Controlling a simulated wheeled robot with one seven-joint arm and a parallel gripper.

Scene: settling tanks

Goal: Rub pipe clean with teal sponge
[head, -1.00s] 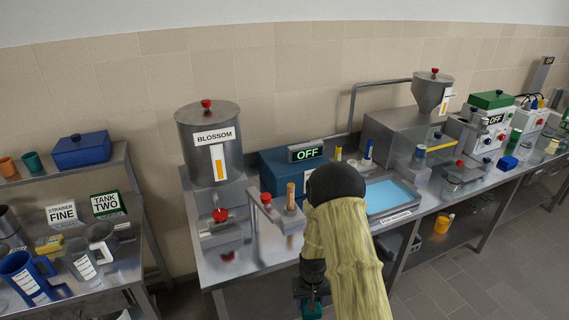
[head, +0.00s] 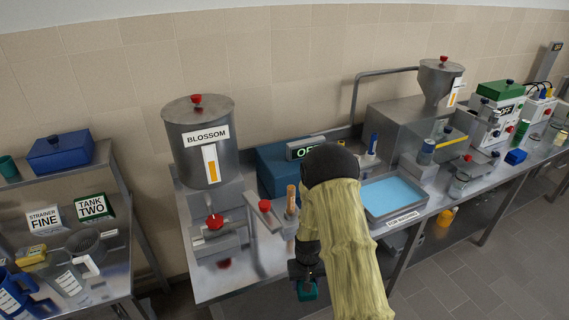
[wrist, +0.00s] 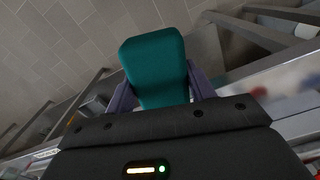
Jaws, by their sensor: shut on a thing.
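My gripper (wrist: 161,88) is shut on the teal sponge (wrist: 153,52), with one finger on each side of it. In the head view the sponge (head: 308,292) hangs low at the front of the steel bench, below my gripper (head: 306,280). A bent grey pipe (head: 357,95) rises behind the bench and runs right toward a steel hopper (head: 437,82). The sponge is well apart from this pipe. My sleeved arm hides part of the bench middle. I cannot tell any dirt on the pipe.
A steel BLOSSOM tank (head: 199,150) and red-knobbed valves (head: 265,205) stand at the bench's left. A blue-filled tray (head: 393,196) lies right of my arm. A shelf (head: 105,250) with jugs and signs is at left. Grey floor (head: 480,270) is open at front right.

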